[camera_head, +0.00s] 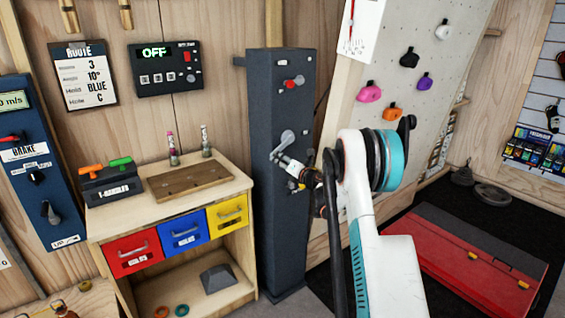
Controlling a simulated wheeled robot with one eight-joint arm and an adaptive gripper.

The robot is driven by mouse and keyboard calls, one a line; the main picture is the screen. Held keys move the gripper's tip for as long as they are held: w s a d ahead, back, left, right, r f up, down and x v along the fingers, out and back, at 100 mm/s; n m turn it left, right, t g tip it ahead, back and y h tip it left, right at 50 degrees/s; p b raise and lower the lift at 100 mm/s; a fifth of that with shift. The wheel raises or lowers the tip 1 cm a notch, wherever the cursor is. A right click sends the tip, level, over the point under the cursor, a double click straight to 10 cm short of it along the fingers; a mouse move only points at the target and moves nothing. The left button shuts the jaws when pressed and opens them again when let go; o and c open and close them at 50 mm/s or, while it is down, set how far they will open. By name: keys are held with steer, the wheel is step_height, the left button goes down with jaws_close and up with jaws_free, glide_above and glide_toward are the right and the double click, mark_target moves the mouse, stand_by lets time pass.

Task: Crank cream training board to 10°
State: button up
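The cream training board (435,75) leans at the right, with colored holds on its face. A white scale panel with a red pointer line (361,25) is at its upper left edge; its reading is too small to tell. A dark blue-grey column (278,100) stands left of the board. A grey crank (287,139) sits on the column's front at mid height. My gripper (283,163) is at the crank's lower end, close to or touching it. My own arm partly hides it, and I cannot tell whether its fingers are closed on the handle.
A black display (165,68) reads OFF. A wooden cabinet (230,190) with red, blue and yellow drawers stands left of the column. A red folded pad (460,258) lies on the dark mat at the right.

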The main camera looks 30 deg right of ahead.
steer(key=shift+d, duration=0.1)
steer(key=shift+s, duration=0.25)
steer(key=s, duration=1.1)
steer(key=shift+s+d+r, duration=0.15)
steer(key=shift+s+d, duration=0.1)
steer(key=shift+d, duration=0.05)
